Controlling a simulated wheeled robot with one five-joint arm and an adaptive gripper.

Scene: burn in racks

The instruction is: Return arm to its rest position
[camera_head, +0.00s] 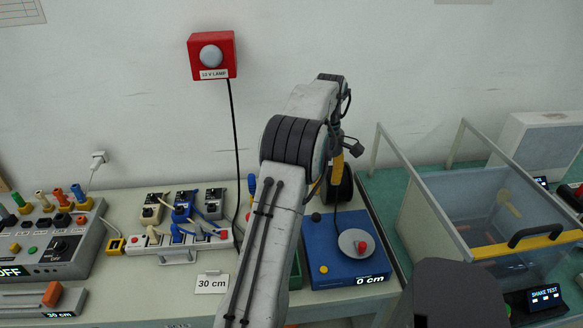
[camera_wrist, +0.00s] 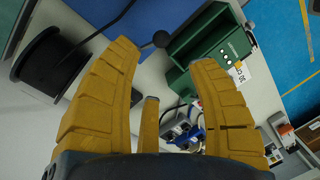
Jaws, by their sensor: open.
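Beyond the fingers, the wrist view shows a green box (camera_wrist: 210,45) and a black spool (camera_wrist: 45,62), both apart from the fingers.
On the bench (camera_head: 130,305) stand a blue box (camera_head: 345,255) with a "0 cm" display, a rack of small modules (camera_head: 185,240) and a grey control panel (camera_head: 55,245). A clear-walled shake-test bin (camera_head: 480,210) stands at right. A red lamp (camera_head: 212,56) hangs on the wall.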

